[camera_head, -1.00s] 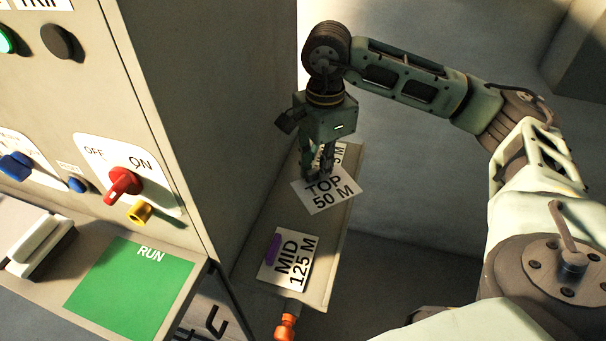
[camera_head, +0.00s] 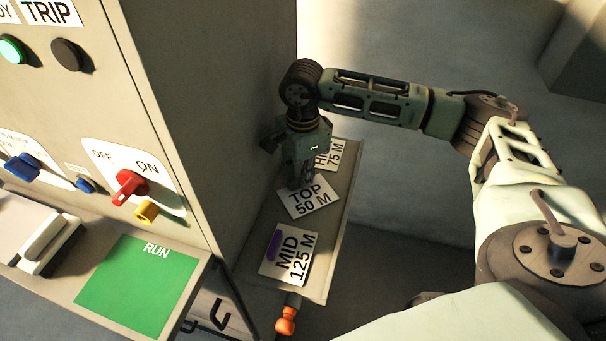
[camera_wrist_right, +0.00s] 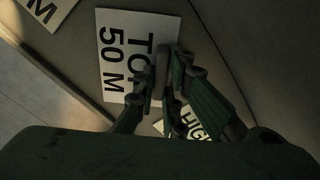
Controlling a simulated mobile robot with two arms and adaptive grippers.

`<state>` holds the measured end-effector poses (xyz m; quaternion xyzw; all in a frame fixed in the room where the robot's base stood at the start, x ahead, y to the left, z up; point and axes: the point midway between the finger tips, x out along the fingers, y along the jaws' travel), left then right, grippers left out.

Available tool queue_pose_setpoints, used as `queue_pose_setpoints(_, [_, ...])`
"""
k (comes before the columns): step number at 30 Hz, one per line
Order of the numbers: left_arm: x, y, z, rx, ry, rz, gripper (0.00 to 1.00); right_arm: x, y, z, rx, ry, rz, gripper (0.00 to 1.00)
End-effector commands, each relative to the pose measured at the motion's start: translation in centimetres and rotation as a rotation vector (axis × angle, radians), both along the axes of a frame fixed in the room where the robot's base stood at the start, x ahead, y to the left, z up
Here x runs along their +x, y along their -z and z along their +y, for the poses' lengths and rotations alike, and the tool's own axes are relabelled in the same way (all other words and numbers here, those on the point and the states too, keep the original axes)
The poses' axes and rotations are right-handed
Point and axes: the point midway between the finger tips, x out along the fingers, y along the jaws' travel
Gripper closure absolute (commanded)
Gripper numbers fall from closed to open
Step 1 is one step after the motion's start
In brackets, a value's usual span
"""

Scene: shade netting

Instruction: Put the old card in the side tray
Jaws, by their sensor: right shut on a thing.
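The white "TOP 50 M" card (camera_head: 312,203) is low over or on the side tray (camera_head: 313,273), between two other cards; I cannot tell whether it touches the tray. My right gripper (camera_head: 299,184) is shut on its edge from above. In the right wrist view, the fingertips (camera_wrist_right: 165,92) close on the edge of the "TOP 50 M" card (camera_wrist_right: 121,48). A "MID 125 M" card (camera_head: 298,247) with a purple mark lies at the tray's near end. A "HIGH 75 M" card (camera_head: 335,156) lies at the far end, partly hidden by the gripper. My left gripper is not in view.
A tall grey cabinet (camera_head: 214,110) stands directly left of the tray. It has a red ON/OFF knob (camera_head: 130,186), a yellow knob (camera_head: 147,212) and a blue switch (camera_head: 22,167). A green "RUN" panel (camera_head: 137,287) is on its ledge. An orange-tipped part (camera_head: 286,320) hangs below the tray.

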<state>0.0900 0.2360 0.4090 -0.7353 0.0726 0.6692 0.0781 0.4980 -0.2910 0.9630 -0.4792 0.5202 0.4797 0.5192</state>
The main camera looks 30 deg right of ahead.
Motion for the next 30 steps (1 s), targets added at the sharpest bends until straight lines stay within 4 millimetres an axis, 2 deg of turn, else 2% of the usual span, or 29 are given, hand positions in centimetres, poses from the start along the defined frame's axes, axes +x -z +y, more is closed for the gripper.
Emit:
queue_pose_setpoints(1, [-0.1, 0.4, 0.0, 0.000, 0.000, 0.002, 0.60, 0.0, 0.4, 0.0, 0.000, 0.000, 0.000, 1.00])
queue_pose_setpoints(2, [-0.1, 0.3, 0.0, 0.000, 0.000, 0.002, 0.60, 0.0, 0.2, 0.0, 0.000, 0.000, 0.000, 0.88])
queue_pose_setpoints(8, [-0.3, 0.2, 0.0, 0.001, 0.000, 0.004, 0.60, 0.0, 0.2, 0.0, 0.000, -0.001, 0.001, 0.71])
queue_pose_setpoints(20, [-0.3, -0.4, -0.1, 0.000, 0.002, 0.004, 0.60, 0.0, -0.5, 0.0, 0.000, 0.000, 0.000, 0.71])
queue_pose_setpoints(21, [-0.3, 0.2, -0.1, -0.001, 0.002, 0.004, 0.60, 0.1, -0.7, 0.0, 0.000, 0.000, -0.003, 0.71])
queue_pose_setpoints(23, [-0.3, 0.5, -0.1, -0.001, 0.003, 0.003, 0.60, 0.1, -1.5, 0.0, 0.001, 0.000, -0.005, 0.71])
queue_pose_setpoints(30, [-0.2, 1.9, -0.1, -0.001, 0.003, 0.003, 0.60, 0.2, -6.8, 0.1, 0.001, -0.002, -0.006, 0.71])
